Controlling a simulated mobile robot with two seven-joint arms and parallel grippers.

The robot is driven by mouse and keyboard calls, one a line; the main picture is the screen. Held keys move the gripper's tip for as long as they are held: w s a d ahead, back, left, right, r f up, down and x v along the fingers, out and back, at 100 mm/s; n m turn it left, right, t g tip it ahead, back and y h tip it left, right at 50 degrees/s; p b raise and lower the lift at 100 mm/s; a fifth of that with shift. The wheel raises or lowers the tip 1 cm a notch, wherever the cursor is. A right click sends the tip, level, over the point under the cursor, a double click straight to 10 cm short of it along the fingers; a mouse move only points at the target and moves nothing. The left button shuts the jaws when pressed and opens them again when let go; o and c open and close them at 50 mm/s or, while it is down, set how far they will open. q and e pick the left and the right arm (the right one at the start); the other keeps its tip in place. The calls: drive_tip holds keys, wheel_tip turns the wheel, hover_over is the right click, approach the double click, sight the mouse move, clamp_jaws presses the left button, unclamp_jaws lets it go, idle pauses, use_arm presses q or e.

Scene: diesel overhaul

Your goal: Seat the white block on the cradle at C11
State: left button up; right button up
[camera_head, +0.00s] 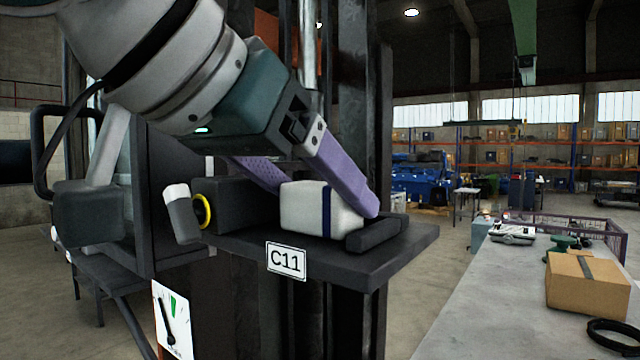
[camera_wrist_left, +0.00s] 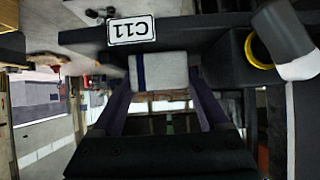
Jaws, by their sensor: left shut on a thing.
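The white block (camera_head: 305,207) with a dark blue stripe is at the dark cradle (camera_head: 400,247) marked with the C11 label (camera_head: 286,261). My left gripper (camera_head: 325,200) comes down from the upper left with its purple fingers shut on the block. The block is low, behind the front edge of the cradle shelf and beside a dark raised bar; I cannot tell whether its underside touches the shelf. In the left wrist view the block (camera_wrist_left: 159,71) sits between the fingertips, near the upside-down C11 label (camera_wrist_left: 131,30). My right gripper is not in view.
A grey handle with a yellow ring (camera_head: 203,211) stands left of the block. A grey workbench (camera_head: 490,300) at right carries a cardboard box (camera_head: 588,284) and a black coil (camera_head: 612,338).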

use_arm(q)
drive_tip(key=o, duration=1.2)
drive_tip(key=shift+c, duration=0.2)
drive_tip(key=shift+d, duration=0.1)
drive_tip(key=shift+s, duration=0.1)
